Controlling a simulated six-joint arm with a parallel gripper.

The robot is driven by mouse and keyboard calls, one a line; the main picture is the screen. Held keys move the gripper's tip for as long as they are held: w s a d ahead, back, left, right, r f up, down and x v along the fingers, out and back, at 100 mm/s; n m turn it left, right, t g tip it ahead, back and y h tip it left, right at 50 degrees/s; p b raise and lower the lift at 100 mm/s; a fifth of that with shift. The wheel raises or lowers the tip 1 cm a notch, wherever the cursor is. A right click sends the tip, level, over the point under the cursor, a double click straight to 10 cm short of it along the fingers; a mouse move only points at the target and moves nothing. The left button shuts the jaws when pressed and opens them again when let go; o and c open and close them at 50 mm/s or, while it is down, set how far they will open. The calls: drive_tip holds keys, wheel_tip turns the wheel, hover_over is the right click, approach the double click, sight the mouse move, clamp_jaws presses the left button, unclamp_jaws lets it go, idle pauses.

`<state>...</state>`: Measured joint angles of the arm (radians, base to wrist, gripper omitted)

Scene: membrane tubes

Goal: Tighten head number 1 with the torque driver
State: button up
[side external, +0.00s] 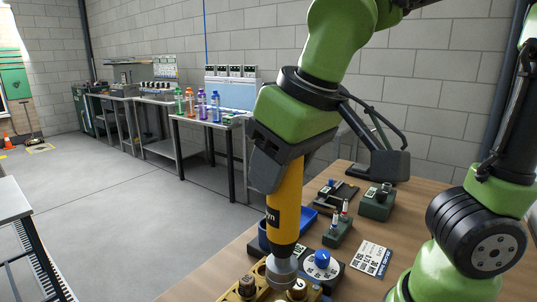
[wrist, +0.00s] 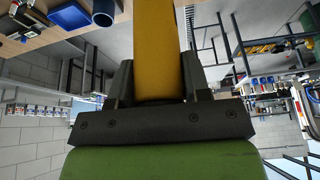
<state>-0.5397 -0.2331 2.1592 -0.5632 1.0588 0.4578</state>
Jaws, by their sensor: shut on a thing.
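My gripper (side external: 274,172) is shut on the yellow torque driver (side external: 286,212), which hangs almost upright with its grey socket end (side external: 281,270) down. The driver also shows between the two dark jaws in the wrist view (wrist: 158,45). The socket end is over a brass-coloured block (side external: 262,271) at the bottom edge of the side view. Heads show on the block: a dark-topped one (side external: 247,285) left of the socket and a pale-topped one (side external: 298,287) to its right. I cannot tell which is number 1, nor whether the socket touches one; the driver hides that spot.
Close behind the driver are a blue tray (side external: 309,218) and a white round dial with a blue knob (side external: 322,260). A green block with small tubes (side external: 338,231), a printed card (side external: 371,259) and a green box (side external: 377,204) stand on the wooden table. Bare tabletop shows at the right.

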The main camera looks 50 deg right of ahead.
sight(278, 221)
idle(0.3)
drive_tip(key=shift+f, duration=3.8)
idle(0.9)
drive_tip(key=shift+r, duration=3.05)
